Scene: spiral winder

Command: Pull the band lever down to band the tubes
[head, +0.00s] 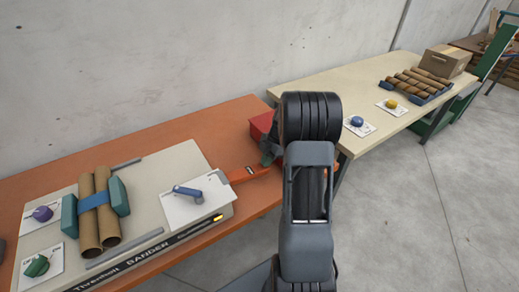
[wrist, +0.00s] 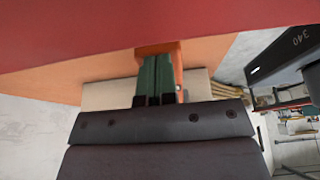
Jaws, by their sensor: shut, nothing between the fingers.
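The bander (head: 150,238) is a pale machine on the orange table. Two brown cardboard tubes (head: 88,228) lie side by side on it between two teal blocks (head: 119,196), with a blue band (head: 94,200) across them. A blue lever (head: 187,192) sits on a white plate at the bander's right end; its label is too small to read. My gripper (head: 267,158) is right of the bander, beside a red block (head: 260,127), apart from the blue lever. In the wrist view, its green fingers (wrist: 157,82) are together and empty.
An orange bar (head: 250,174) extends right from the bander, close to my gripper. Purple (head: 43,213) and green (head: 36,266) knobs sit at the bander's left. A second pale table (head: 335,87) bears several tubes (head: 420,82) and a cardboard box (head: 444,62).

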